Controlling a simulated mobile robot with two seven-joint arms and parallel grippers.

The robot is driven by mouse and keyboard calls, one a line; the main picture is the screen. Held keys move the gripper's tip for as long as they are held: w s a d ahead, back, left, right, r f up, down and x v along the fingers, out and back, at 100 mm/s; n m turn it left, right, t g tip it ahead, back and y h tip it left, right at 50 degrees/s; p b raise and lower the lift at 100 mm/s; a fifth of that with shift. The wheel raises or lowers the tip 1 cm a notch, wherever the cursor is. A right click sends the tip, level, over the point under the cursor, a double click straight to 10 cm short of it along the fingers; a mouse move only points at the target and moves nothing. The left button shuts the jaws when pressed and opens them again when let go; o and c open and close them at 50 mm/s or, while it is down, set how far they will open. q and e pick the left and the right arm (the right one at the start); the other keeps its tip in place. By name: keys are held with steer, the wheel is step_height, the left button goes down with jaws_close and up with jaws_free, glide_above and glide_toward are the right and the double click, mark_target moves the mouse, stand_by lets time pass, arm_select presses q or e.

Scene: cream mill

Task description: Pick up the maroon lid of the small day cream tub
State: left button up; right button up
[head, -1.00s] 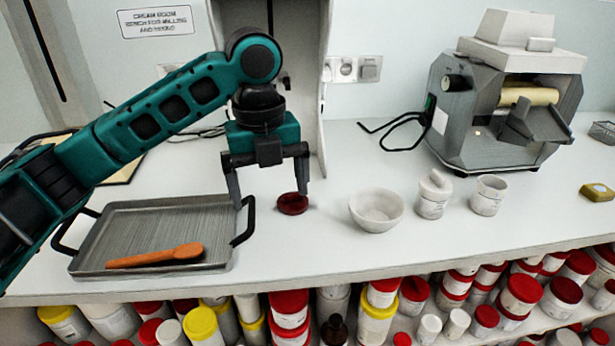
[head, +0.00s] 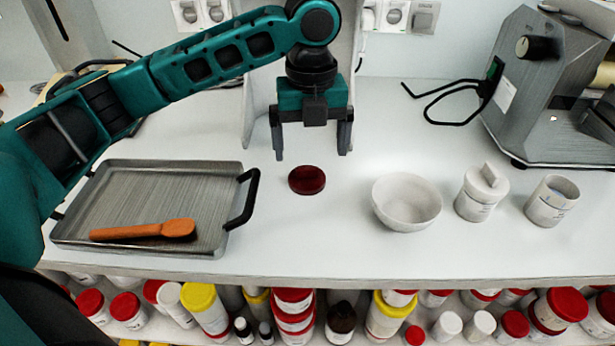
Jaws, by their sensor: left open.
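The maroon lid (head: 307,180) lies flat on the white bench, between the metal tray and the white bowl. My left gripper (head: 312,156) points down with its two fingers spread wide. It is empty and appears above and slightly behind the lid, not touching it. An open white tub (head: 552,202) without a lid stands at the right; whether it is the day cream tub I cannot tell from its label. My right gripper is not in view.
A metal tray (head: 80,215) with black handles holds an orange spatula (head: 150,230). A grey mill (head: 550,90) stands at the back right. Jars fill the shelf below the bench edge.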

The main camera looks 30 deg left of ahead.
mark_target(307, 168)
arm_select(q)
steer(key=shift+a+f+b, duration=0.2)
steer(key=shift+f+b, duration=0.05)
steer(key=shift+f, duration=1.3)
steer(key=shift+a+f+b, duration=0.15)
steer(key=shift+f+b, duration=0.1)
steer(key=shift+f, duration=1.25)
steer(key=shift+c, duration=0.4)
steer(key=c, duration=0.9)
